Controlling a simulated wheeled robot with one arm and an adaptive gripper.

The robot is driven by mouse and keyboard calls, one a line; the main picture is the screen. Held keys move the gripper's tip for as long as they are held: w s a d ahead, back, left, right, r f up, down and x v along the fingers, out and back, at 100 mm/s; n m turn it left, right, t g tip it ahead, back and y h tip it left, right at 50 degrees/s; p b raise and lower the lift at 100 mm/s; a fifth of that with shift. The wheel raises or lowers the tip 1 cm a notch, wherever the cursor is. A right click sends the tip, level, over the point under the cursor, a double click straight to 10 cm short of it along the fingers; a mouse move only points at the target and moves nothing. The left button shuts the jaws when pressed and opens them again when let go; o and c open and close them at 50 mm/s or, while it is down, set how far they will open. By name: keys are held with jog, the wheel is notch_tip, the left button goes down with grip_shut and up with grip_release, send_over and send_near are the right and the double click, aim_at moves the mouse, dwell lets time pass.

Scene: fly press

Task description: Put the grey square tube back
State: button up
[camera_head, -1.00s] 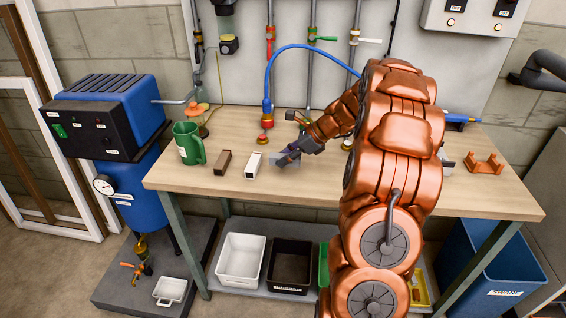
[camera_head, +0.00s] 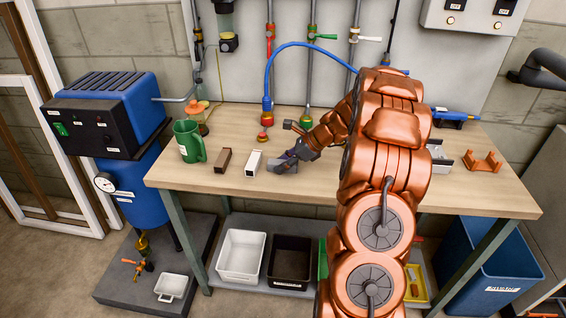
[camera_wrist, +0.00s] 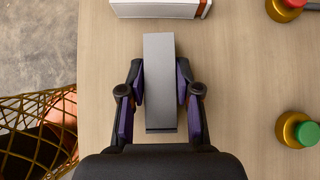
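The grey square tube (camera_wrist: 160,85) lies lengthwise between the two fingers in the wrist view, with a finger along each side. My gripper (camera_wrist: 160,82) is shut on it. In the head view my gripper (camera_head: 285,160) is low over the workbench, just right of the white square tube, and the grey tube (camera_head: 277,167) shows only partly at its tip. Whether the tube touches the bench is hard to tell. The white square tube (camera_head: 254,163) also shows at the top of the wrist view (camera_wrist: 160,8). A brown square tube (camera_head: 223,160) lies left of it.
A green mug (camera_head: 188,142) stands on the wooden workbench (camera_head: 330,180) at the left. An orange bracket (camera_head: 482,162) sits at the right. White and black bins (camera_head: 241,255) stand below.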

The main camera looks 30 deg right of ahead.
jog(key=o, duration=0.3)
jog(key=shift+o, duration=0.2)
jog(key=shift+r, duration=0.25)
jog(key=b+v, duration=0.2)
jog(key=v, duration=1)
jog(key=s+a+r+n+g+h, duration=0.1)
jog(key=s+a+n+g, duration=0.35)
jog(key=a, duration=0.75)
jog(key=s+a+r+n+g+h, duration=0.1)
jog(key=s+a+n, duration=0.6)
jog(key=a, duration=0.6)
jog(key=s+a+f+n+g+h, duration=0.1)
jog(key=s+a+f+n+h, duration=0.1)
jog(key=s+n, duration=0.5)
jog(key=s+a+f+n+g+h, duration=0.1)
jog(key=s+n, duration=0.6)
jog(key=s, duration=0.7)
jog(key=shift+a+f+n+h, duration=0.35)
jog(key=shift+a+h, duration=0.55)
jog(key=shift+a, duration=0.05)
